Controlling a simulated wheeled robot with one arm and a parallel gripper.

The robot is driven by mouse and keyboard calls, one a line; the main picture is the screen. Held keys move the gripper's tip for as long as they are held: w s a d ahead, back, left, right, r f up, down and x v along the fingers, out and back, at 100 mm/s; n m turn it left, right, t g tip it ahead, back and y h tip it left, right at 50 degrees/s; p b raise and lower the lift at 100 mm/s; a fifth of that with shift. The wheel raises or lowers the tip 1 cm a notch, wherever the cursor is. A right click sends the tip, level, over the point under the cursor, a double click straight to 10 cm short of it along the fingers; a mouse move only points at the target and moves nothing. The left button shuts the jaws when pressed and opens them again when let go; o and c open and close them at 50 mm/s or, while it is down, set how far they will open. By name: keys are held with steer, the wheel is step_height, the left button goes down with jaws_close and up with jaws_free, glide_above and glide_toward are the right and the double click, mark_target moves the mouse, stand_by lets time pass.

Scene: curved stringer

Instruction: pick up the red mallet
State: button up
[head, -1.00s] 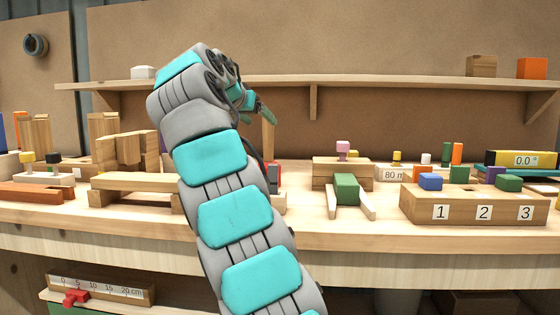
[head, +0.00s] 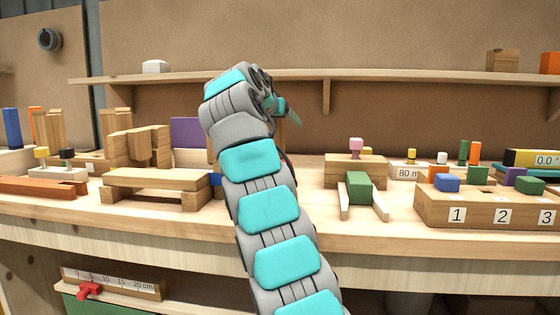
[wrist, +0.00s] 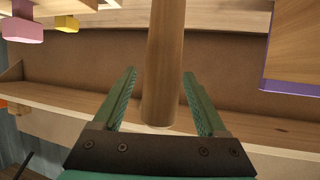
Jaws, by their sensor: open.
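A round wooden handle (wrist: 163,70), which I take to be the mallet's, hangs down from the top of the wrist view. Its end lies between the two green fingers of my gripper (wrist: 159,73). The fingers are open, with a gap showing on either side of the handle. The mallet's red head is out of the wrist view. In the head view my arm hides the mallet, and my gripper (head: 290,113) shows only in part above the bench, beyond my wrist.
A wooden stand (head: 155,181) and a purple panel (head: 188,132) are left of my arm. A green block (head: 358,187) between wooden rails and a numbered block (head: 487,209) are to the right. A shelf (head: 400,77) runs along the back wall.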

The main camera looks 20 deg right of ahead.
jaws_close()
stand_by(0.5)
stand_by(0.8)
